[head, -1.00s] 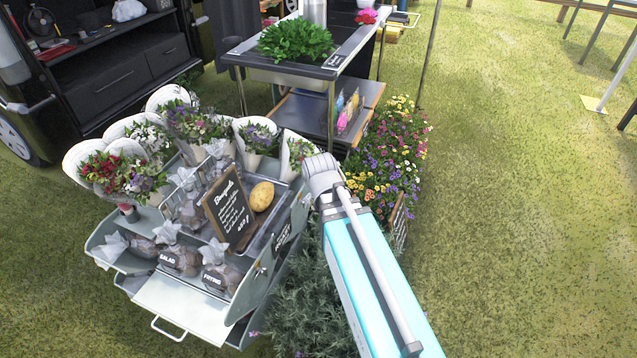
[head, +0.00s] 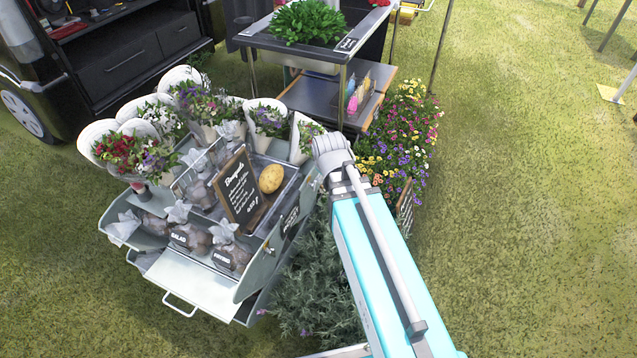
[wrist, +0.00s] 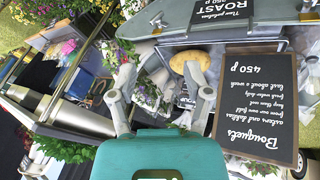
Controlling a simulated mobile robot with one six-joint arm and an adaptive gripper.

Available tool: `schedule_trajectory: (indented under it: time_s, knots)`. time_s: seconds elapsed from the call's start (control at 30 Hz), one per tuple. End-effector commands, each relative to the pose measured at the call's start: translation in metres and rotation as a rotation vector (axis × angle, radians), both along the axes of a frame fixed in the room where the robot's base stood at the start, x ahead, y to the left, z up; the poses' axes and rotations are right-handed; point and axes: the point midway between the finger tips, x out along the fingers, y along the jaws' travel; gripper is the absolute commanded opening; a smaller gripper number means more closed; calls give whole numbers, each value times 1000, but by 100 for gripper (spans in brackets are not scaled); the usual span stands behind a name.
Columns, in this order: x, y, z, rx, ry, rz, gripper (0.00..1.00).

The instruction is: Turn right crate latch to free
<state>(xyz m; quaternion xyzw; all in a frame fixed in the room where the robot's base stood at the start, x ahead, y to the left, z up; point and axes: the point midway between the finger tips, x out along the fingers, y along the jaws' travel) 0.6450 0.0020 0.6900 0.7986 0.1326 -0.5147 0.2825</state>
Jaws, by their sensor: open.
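The grey metal crate (head: 201,288) stands on the grass at left of centre, its trays folded open. A small metal fitting on its right end (head: 270,248) looks like a latch; its setting is too small to tell. In the wrist view a similar metal fitting (wrist: 158,22) sits on the crate edge beyond the fingers, beside the "ROAST" sign. My gripper (wrist: 160,72) is open and empty, with its fingers apart over the crate's end. The potato (wrist: 190,65) shows near the right fingertip.
A chalkboard (head: 238,187), wrapped bouquets (head: 160,118) and bagged goods (head: 230,258) crowd the crate. Flowers (head: 408,130) and a grey-green bush (head: 315,285) grow close to its right. A metal cart (head: 300,95) stands behind. Open grass (head: 540,220) lies at right.

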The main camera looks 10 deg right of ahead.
Motion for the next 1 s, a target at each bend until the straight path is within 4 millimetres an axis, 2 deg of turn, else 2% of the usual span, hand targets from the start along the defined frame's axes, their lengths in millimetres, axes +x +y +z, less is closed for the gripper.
schedule_trajectory:
  time_s: [0.03, 0.27, 1.0]
  knots:
    - [4, 1, -5, -14, 7, 26, 42]
    - [25, 4, -28, -124, 57, 246, 0]
    - [107, 22, -113, -532, 285, 1255, 0]
